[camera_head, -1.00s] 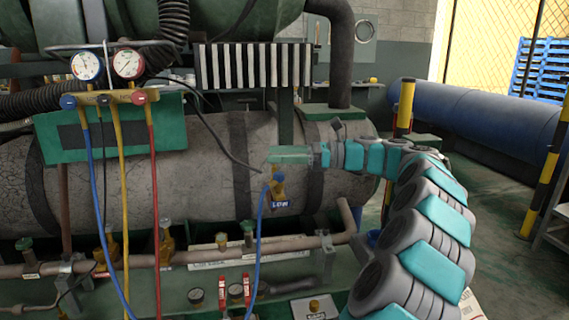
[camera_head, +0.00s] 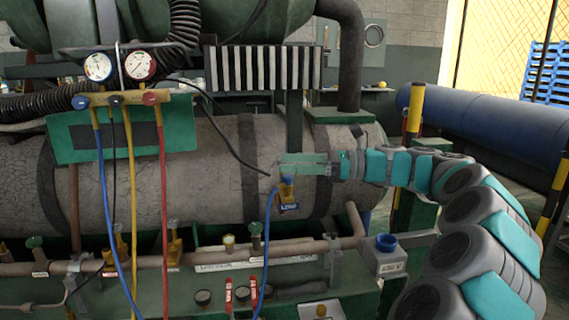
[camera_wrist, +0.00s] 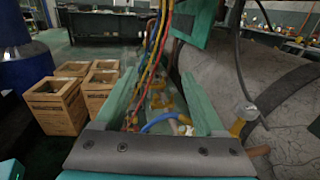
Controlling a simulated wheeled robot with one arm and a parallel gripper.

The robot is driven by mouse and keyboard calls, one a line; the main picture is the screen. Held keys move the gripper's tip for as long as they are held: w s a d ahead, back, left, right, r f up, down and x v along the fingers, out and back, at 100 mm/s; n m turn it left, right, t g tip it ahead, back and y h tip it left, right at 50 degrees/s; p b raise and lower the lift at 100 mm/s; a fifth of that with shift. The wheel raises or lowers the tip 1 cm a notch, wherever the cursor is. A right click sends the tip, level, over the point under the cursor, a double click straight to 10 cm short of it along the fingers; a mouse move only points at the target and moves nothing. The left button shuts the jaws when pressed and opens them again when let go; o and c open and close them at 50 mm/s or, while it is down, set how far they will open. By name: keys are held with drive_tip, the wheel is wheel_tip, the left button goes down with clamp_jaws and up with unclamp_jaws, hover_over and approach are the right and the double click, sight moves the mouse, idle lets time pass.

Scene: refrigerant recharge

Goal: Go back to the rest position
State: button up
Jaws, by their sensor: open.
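My gripper (camera_head: 284,164) has green fingers and hangs in front of the large grey tank (camera_head: 205,165), just above the LOW service valve (camera_head: 288,194). In the wrist view its two fingers stand apart with nothing held between them (camera_wrist: 159,75). A blue hose (camera_head: 268,235) runs up to the LOW valve. The gripper looks close to the valve's top, but in the wrist view a brass valve (camera_wrist: 242,118) stands to the right, outside the fingers.
The gauge manifold (camera_head: 120,98) with blue, yellow and red hoses hangs at left. A blue-capped grey box (camera_head: 388,258) stands below my arm. A black-and-yellow post (camera_head: 552,205) is at right.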

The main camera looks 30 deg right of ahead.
drive_tip(key=s+a+f+n+g+h, duration=0.2)
drive_tip(key=s+a+f+n+g, duration=0.15)
drive_tip(key=a, duration=0.45)
drive_tip(key=s+a+f+n+g+h, duration=0.1)
drive_tip(key=s+a+f+n+g, duration=0.15)
drive_tip(key=s+a+n, duration=0.4)
drive_tip(key=s+a+f+n+g+h, duration=0.1)
drive_tip(key=s+a+f+g+h, duration=0.2)
drive_tip(key=a, duration=0.7)
drive_tip(key=s+a+f+n+g+h, duration=0.1)
drive_tip(key=s+f+n+h, duration=0.4)
drive_tip(key=s+f, duration=0.55)
drive_tip(key=s+d+f+n+h, duration=0.2)
drive_tip(key=s+d+f+n, duration=0.1)
drive_tip(key=s, duration=0.3)
drive_tip(key=s+d+f+n+h, duration=0.2)
drive_tip(key=s+d+f+n, duration=0.2)
drive_tip(key=s+d, duration=0.2)
drive_tip(key=shift+s+d+f+n+g+h, duration=0.2)
drive_tip(key=shift+s+n+g+h, duration=0.1)
drive_tip(key=shift+s+n+h, duration=0.1)
drive_tip(key=shift+a, duration=0.1)
